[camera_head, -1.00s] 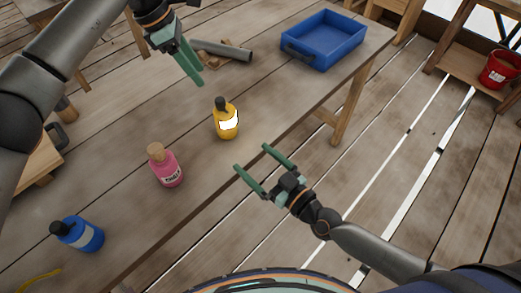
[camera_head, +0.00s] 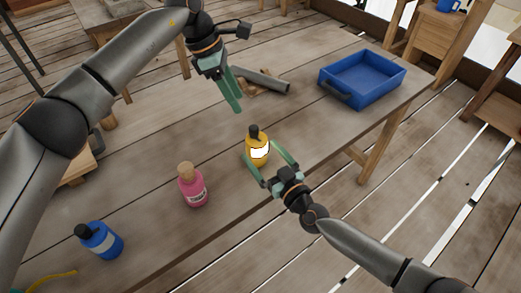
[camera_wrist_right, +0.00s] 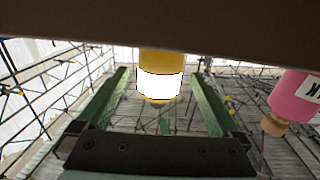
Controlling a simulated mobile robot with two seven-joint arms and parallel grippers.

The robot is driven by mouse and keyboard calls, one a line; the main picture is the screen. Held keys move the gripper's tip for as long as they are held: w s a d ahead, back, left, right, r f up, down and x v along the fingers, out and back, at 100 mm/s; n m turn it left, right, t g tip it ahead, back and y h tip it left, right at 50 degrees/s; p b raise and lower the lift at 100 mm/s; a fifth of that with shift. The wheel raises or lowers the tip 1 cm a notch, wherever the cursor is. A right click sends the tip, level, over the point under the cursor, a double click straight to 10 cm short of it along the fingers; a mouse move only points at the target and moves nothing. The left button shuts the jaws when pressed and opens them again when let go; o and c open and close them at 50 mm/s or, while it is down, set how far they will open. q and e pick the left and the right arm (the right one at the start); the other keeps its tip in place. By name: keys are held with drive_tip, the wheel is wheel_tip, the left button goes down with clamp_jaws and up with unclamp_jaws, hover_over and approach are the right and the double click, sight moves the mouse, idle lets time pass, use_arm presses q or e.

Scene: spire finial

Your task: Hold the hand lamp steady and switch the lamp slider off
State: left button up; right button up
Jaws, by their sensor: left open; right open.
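A yellow, bottle-shaped thing (camera_head: 259,158) with a black top stands upright on the wooden table. Its evenly bright white band looks lit, so it seems to be the hand lamp; it also shows in the right wrist view (camera_wrist_right: 160,64). I cannot make out a slider. My right gripper (camera_head: 263,158) is open at the lamp, one finger to each side. In the right wrist view the lamp appears between the finger ends, with no clear contact. My left gripper (camera_head: 238,107) is open and empty, above and left of the lamp, fingers pointing down.
A pink bottle (camera_head: 193,190) with a cork-coloured top and a blue bottle (camera_head: 103,241) stand to the lower left. A grey cylinder (camera_head: 263,80) lies on wooden pieces behind my left gripper. A blue tray (camera_head: 346,92) sits at the upper right. Bare table separates tray and lamp.

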drive_tip(key=shift+x, duration=0.85)
drive_tip(key=c, duration=1.5)
use_arm(q)
drive_tip(key=shift+d, duration=0.15)
drive_tip(key=shift+c, duration=1.4)
drive_tip(key=shift+d+f+m+y, duration=0.1)
drive_tip(key=shift+d+m+y, duration=0.15)
drive_tip(key=shift+m, duration=0.45)
drive_tip(key=shift+c, duration=0.8)
drive_tip(key=m, duration=0.1)
drive_tip(key=m+y, duration=0.1)
drive_tip(key=d+m+t, duration=0.1)
drive_tip(key=shift+w+f+m+y, duration=0.1)
drive_tip(key=shift+w+m+y, duration=0.15)
drive_tip(key=shift+m+y, duration=0.1)
drive_tip(key=c, duration=0.3)
drive_tip(key=m, duration=0.1)
drive_tip(key=m+y, duration=0.1)
drive_tip(key=m+t, duration=0.1)
drive_tip(key=shift+w+d+m+y, duration=0.25)
drive_tip(key=shift+w+d+y, duration=0.1)
drive_tip(key=shift+w+y, duration=0.05)
clamp_jaws()
drive_tip(key=m, duration=0.1)
drive_tip(key=m+t+y, duration=0.1)
drive_tip(key=m, duration=0.1)
drive_tip(key=w+r+m, duration=0.1)
drive_tip(key=shift+d+y, duration=0.25)
drive_tip(key=shift+y, duration=0.05)
